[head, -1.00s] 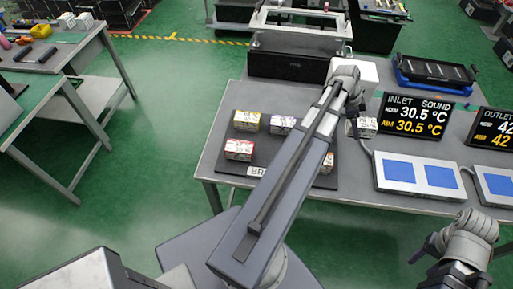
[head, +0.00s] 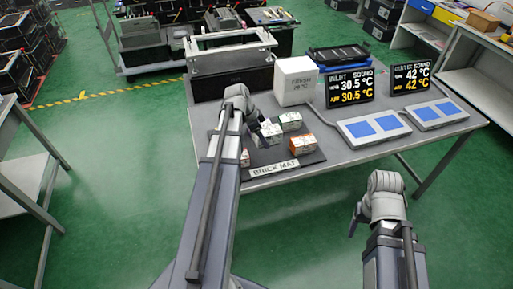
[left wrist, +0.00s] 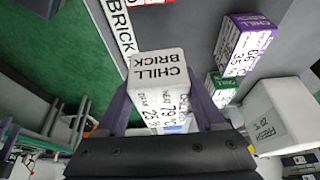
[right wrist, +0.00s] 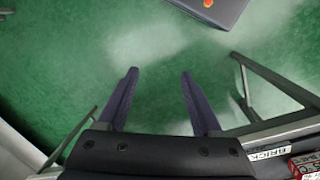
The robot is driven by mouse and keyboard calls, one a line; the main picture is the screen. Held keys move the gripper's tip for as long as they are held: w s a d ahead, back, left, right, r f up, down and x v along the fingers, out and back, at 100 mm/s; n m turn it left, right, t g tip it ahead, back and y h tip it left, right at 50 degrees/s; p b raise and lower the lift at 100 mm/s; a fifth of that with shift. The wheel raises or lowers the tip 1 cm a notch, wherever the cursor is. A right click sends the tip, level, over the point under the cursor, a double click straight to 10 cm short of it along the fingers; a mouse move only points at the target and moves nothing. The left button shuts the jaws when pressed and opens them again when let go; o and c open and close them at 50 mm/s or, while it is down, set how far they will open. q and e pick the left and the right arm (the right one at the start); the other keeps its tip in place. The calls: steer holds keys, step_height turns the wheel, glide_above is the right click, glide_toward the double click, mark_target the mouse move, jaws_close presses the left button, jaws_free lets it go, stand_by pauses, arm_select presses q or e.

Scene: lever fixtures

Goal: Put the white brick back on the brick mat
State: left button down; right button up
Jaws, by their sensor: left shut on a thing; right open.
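My left gripper (left wrist: 165,105) is shut on the white brick (left wrist: 158,72), which reads "CHILL BRICK" in the left wrist view. In the head view, the left gripper (head: 262,134) is over the dark brick mat (head: 255,171), and the held brick (head: 271,130) shows partly beside its fingers. I cannot tell whether the brick touches the mat. A green-marked brick (head: 290,121), an orange brick (head: 302,143) and a partly hidden red brick (head: 245,158) are on the mat. A purple brick (left wrist: 243,45) shows in the left wrist view. My right gripper (right wrist: 158,95) is open and empty above the floor.
A large white box (head: 295,82) stands behind the mat. Two display signs (head: 350,88) and panels with blue pads (head: 372,127) occupy the table's right side. A dark crate (head: 232,83) is at the back left. My left arm covers the mat's left part.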

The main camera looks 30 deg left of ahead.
arm_select(q)
steer(key=shift+w+d+r+p, duration=0.4)
steer(key=shift+d+r, duration=0.1)
steer(key=shift+r, duration=0.25)
arm_select(e)
steer(key=shift+o, duration=0.7)
steer(key=shift+r, duration=0.7)
arm_select(q)
steer(key=shift+w+d+f, duration=0.1)
steer(key=shift+w, duration=0.05)
arm_select(e)
steer(key=shift+o, duration=0.7)
steer(key=shift+w+f, duration=0.1)
arm_select(q)
steer(key=shift+f+b, duration=0.2)
steer(key=shift+b, duration=0.1)
arm_select(e)
steer(key=shift+o, duration=0.8)
steer(key=shift+d+f, duration=0.1)
steer(key=shift+f, duration=0.05)
arm_select(q)
steer(key=b, duration=0.6)
glide_above(269, 157)
steer(key=s+a, duration=0.1)
step_height(269, 157, down, 6)
steer(key=shift+s+f, duration=0.1)
arm_select(e)
steer(key=shift+o, duration=0.2)
step_height(269, 157, down, 6)
steer(key=shift+f, duration=0.2)
